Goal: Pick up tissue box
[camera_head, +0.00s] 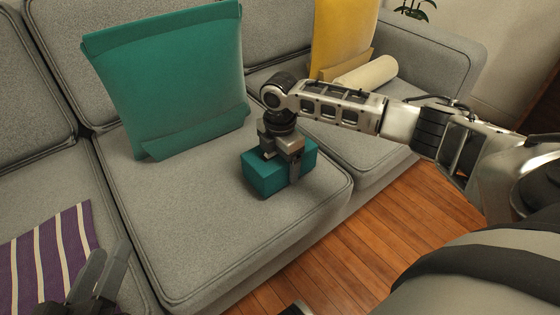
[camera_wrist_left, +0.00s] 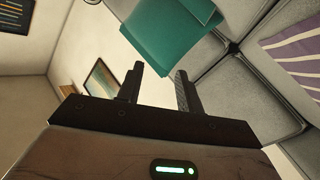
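The tissue box, a teal block (camera_head: 262,179), rests on the front part of the grey sofa seat in the head view. My right gripper (camera_head: 284,166) comes down over it from above, its arm entering from the right. One dark finger lies against the front side of the box. The other finger is partly hidden at the top or far side, so I cannot tell whether they are closed on it. My left gripper (camera_head: 98,275) is at the lower left, away from the box. In the left wrist view its fingers (camera_wrist_left: 160,88) are apart with nothing between them.
A teal cushion (camera_head: 175,85) leans on the sofa back (camera_head: 275,25) behind the box. A yellow cushion (camera_head: 340,38) and a cream roll (camera_head: 367,75) are farther right. A purple striped blanket (camera_head: 50,255) lies at left. Wooden floor (camera_head: 400,235) shows in front of the sofa.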

